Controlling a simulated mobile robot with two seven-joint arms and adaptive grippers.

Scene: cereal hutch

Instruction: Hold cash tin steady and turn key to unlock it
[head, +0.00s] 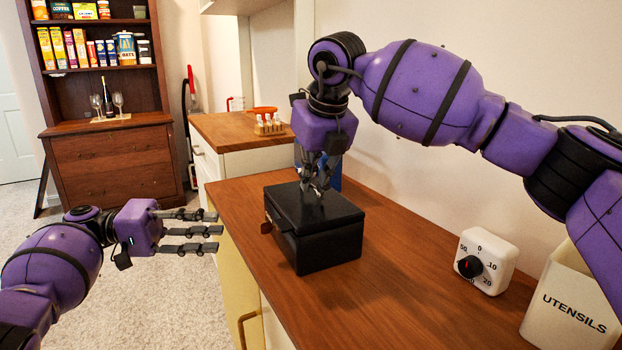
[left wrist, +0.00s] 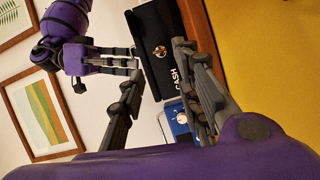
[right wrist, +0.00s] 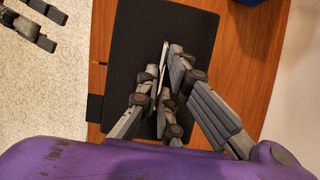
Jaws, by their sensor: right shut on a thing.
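The black cash tin (head: 318,245) sits closed on the wooden counter. Its front, lettered CASH, shows in the left wrist view (left wrist: 152,28) with a copper-coloured key (left wrist: 160,51) at the lock. The key's edge shows in the head view (head: 266,227). My right gripper (head: 318,192) points down at the middle of the lid, its fingers closed on what seems to be the lid handle, mostly hidden by them; the right wrist view shows the lid (right wrist: 185,30) below. My left gripper (head: 213,231) is open and empty, left of the tin, fingers towards its front, apart from the key.
A blue object (head: 330,178) stands behind the tin. A white timer (head: 486,260) and a utensils holder (head: 570,305) stand to the right on the counter (head: 385,285). Carpeted floor lies left of the counter's edge. A hutch (head: 110,150) stands at the back left.

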